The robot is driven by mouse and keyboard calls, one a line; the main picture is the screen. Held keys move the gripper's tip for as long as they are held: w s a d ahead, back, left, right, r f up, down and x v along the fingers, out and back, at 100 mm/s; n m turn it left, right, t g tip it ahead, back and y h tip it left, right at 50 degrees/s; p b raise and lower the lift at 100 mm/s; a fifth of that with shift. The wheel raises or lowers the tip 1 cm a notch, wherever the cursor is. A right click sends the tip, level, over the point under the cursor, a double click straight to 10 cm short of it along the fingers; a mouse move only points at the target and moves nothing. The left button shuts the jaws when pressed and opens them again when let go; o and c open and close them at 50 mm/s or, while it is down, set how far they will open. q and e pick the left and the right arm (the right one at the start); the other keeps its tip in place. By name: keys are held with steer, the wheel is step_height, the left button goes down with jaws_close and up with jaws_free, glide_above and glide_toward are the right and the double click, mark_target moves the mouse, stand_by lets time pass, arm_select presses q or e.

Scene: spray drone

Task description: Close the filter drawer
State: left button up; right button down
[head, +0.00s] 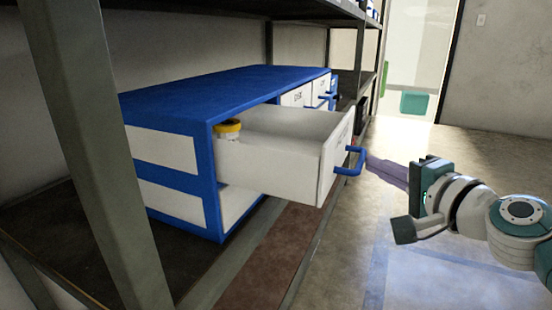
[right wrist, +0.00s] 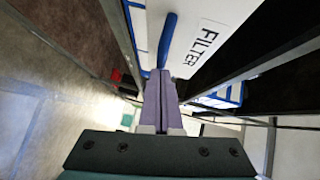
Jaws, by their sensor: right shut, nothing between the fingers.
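The filter drawer (head: 275,155) is white and stands pulled far out of a blue and white cabinet (head: 230,90) in the head view. Its front, with a blue bar handle (head: 350,162), faces right. The right wrist view shows the front labelled FILTER (right wrist: 203,48) and the blue handle (right wrist: 167,40). A jar with a yellow lid (head: 228,127) stands inside the drawer. My right gripper (head: 372,161) has its purple fingers together, tips close to the handle; I cannot tell whether they touch. The fingers (right wrist: 161,75) also show in the right wrist view. My left gripper is out of view.
The cabinet sits on a dark metal shelf rack, with a thick post (head: 95,150) at the left front. Other drawers (head: 297,96) lie farther along the cabinet. The floor (head: 440,155) to the right is open around my right arm.

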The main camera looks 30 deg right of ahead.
mark_target(336, 161)
steer(key=w+a, duration=0.2)
steer(key=w, duration=0.1)
steer(key=w+a, duration=0.3)
steer(key=shift+w, duration=0.15)
steer(key=w+a, duration=0.2)
steer(key=w, duration=0.1)
steer(key=w+a+b, duration=0.1)
steer(key=w+a, duration=0.2)
steer(key=shift+w, duration=0.15)
steer(key=shift+w+a, duration=0.5)
steer(key=shift+w, duration=0.05)
steer(key=shift+a, duration=0.1)
steer(key=shift+f, duration=0.1)
